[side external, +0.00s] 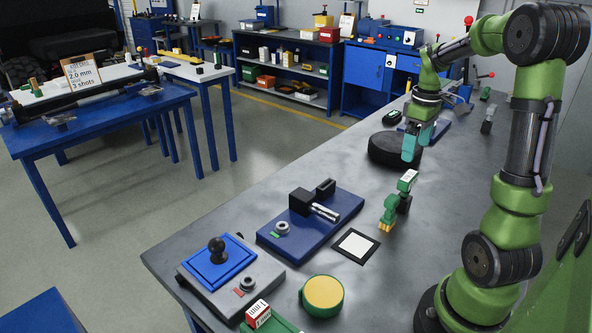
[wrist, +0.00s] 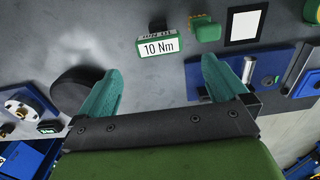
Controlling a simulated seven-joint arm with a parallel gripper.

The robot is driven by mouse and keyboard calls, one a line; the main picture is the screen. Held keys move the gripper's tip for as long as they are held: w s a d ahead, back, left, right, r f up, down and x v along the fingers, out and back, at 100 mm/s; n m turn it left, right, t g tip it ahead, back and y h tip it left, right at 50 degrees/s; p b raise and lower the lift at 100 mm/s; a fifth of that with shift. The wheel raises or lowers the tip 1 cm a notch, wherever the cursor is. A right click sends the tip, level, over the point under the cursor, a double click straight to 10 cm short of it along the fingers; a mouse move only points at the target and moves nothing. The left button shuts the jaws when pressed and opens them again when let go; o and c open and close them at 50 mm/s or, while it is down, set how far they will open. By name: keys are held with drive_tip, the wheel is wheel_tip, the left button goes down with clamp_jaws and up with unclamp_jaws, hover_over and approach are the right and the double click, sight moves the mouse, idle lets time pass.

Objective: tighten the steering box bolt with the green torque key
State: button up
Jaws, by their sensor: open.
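The green torque key (side external: 390,211) lies on the bench, with a green-and-white label block and a yellow tip. In the wrist view its label (wrist: 158,46) reads 10 Nm, ahead of the gap between my fingers, and its green part (wrist: 205,28) lies to the right. My gripper (side external: 411,153) is open and empty, above the bench and behind the key. Its teal fingers (wrist: 160,72) are spread wide. What looks like the steering box, a black block with a metal shaft (side external: 315,209), sits on a blue plate (side external: 335,231). I cannot clearly make out its bolt.
A black-framed white square (side external: 355,245) lies between plate and key. A black round disc (side external: 380,151) is close to my gripper. A grey box with black knob (side external: 217,246), a yellow-topped green cylinder (side external: 323,293) and a red-and-white-labelled block (side external: 258,313) occupy the front.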

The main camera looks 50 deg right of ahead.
sight(409, 176)
wheel_tip(409, 176, down, 10)
drive_tip(key=shift+w+d+f, duration=0.1)
drive_tip(key=shift+w+f, duration=0.05)
drive_tip(key=shift+f, duration=0.1)
drive_tip(key=shift+c, duration=0.5)
